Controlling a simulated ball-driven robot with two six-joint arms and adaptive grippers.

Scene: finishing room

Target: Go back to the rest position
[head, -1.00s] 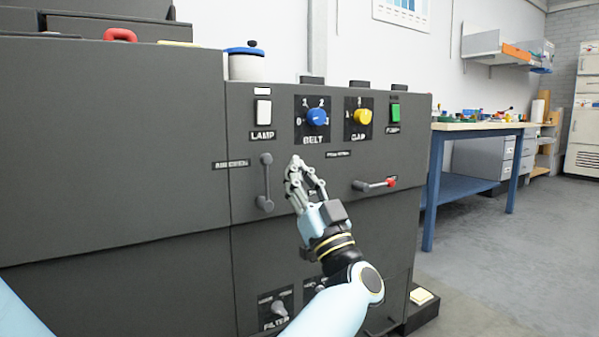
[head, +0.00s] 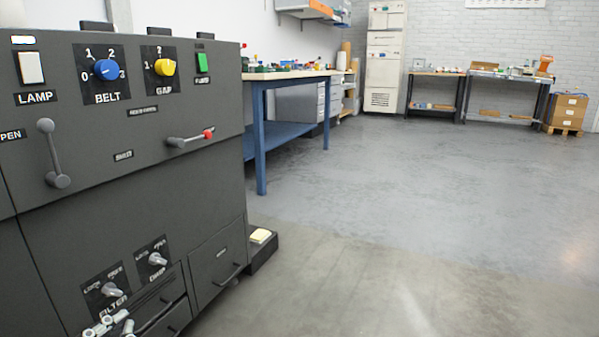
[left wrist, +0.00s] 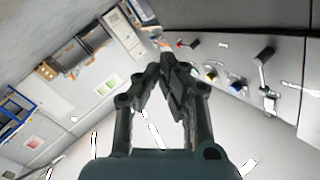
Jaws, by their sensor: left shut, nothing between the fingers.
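My left gripper (head: 112,322) shows only by its fingertips at the bottom left edge of the head view, in front of the lower part of the dark grey machine (head: 120,215). In the left wrist view my left gripper (left wrist: 170,62) has its fingers closed together with nothing between them. It appears apart from the machine. My right gripper is in neither view.
The machine's panel carries a blue BELT knob (head: 107,69), a yellow GAP knob (head: 164,67) and a red-tipped lever (head: 190,139). A blue-legged workbench (head: 260,150) stands beyond it. The floor (head: 430,230) to the right is clear.

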